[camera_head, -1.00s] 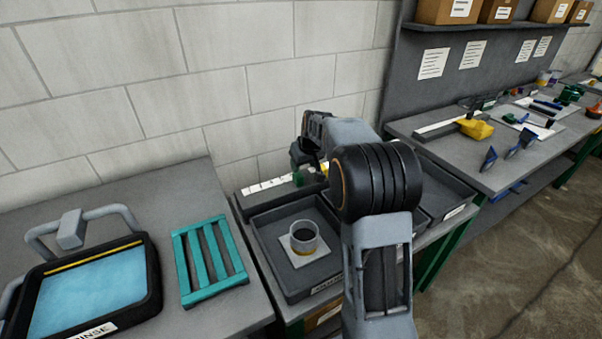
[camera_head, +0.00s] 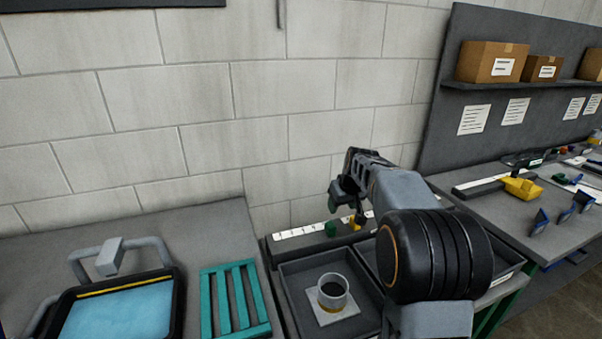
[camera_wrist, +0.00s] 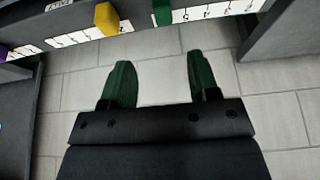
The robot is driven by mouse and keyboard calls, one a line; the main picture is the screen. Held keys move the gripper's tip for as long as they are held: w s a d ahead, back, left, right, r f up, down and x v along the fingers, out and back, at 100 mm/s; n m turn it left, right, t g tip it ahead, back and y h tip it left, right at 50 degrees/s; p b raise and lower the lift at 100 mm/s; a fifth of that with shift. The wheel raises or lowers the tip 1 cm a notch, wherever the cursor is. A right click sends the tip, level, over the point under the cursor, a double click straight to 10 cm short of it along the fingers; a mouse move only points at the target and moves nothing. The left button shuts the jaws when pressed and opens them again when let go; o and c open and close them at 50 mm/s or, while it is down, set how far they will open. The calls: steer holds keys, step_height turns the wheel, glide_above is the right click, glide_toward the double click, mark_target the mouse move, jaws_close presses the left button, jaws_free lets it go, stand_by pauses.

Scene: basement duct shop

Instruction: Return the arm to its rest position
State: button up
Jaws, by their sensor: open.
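My arm reaches forward over the trays, and my gripper (camera_head: 343,200) hangs in front of the block wall, near the labelled strip (camera_head: 300,232). In the wrist view my gripper (camera_wrist: 162,82) has its two green fingers wide apart. Only wall shows between them, and they hold nothing. A yellow block (camera_wrist: 107,18) and a green block (camera_wrist: 162,11) sit on the strip at the top of the wrist view, apart from the fingers. In the head view part of the strip is hidden behind my arm.
A teal rack (camera_head: 236,300) and a blue-filled basin (camera_head: 118,312) are at left. Another bench (camera_head: 470,208) with tools and boxes (camera_head: 491,62) on a shelf are at right. The air before the wall is clear.

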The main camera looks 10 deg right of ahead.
steer(key=s+a+p, duration=0.1)
steer(key=s+a, duration=0.2)
steer(key=s, duration=0.6)
steer(key=s+a+p, duration=0.1)
steer(key=s+a, duration=0.2)
steer(key=s, duration=0.6)
steer(key=s+a+f+m+g+p, duration=0.1)
steer(key=s+a, duration=0.3)
steer(key=s, duration=0.5)
steer(key=shift+s+h, duration=0.3)
stand_by(1.1)
